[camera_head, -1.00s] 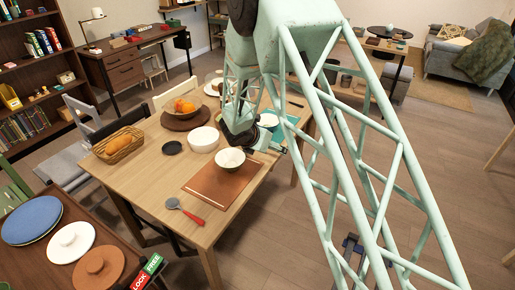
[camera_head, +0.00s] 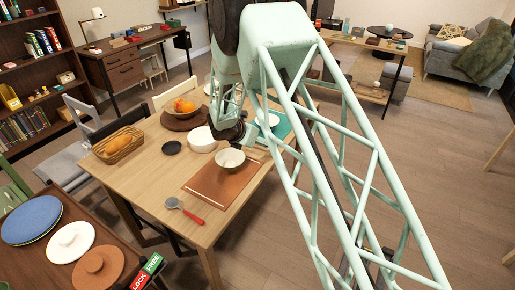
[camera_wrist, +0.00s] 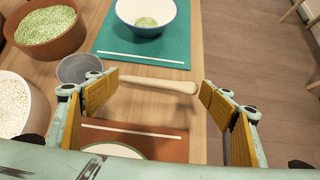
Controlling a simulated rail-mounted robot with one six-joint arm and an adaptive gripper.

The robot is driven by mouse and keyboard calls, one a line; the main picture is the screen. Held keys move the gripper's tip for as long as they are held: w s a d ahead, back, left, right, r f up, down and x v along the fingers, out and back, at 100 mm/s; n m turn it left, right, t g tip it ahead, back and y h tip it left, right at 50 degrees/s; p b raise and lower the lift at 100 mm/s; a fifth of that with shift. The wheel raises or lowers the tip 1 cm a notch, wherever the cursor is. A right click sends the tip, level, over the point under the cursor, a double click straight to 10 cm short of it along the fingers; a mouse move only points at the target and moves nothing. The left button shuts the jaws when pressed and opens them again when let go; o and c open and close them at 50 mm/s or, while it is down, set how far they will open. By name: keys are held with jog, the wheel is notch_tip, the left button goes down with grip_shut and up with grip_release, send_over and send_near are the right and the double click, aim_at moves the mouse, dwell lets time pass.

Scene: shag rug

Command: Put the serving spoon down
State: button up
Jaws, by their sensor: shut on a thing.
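A serving spoon with a grey scoop head and a pale handle (camera_wrist: 160,86) lies crosswise between the fingertips of my gripper (camera_wrist: 158,91) in the wrist view. The fingers stand wide apart, one near the head end and one at the handle's far end, shut on it lengthwise. The grey head (camera_wrist: 78,68) sticks out beyond the left finger. I cannot tell whether the spoon touches the table. In the head view my arm hides the spoon, and my wrist is over the far part of the wooden dining table (camera_head: 150,185).
A teal mat (camera_wrist: 112,32) holds a white bowl (camera_wrist: 147,14) with green grains. A terracotta bowl (camera_wrist: 48,30) and a white bowl of pale grains (camera_wrist: 12,105) stand left. A white bowl (camera_head: 230,160) sits on a brown mat (camera_head: 215,190) beside a red-handled spoon (camera_head: 188,212).

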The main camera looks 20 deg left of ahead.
jog(key=shift+f+b, duration=0.4)
jog(key=shift+f, duration=1.15)
jog(key=shift+f, duration=0.2)
jog(key=o, duration=0.9)
jog(key=shift+r, duration=0.3)
jog(key=p+v, duration=0.2)
jog(key=v, duration=1)
jog(key=shift+f, duration=0.15)
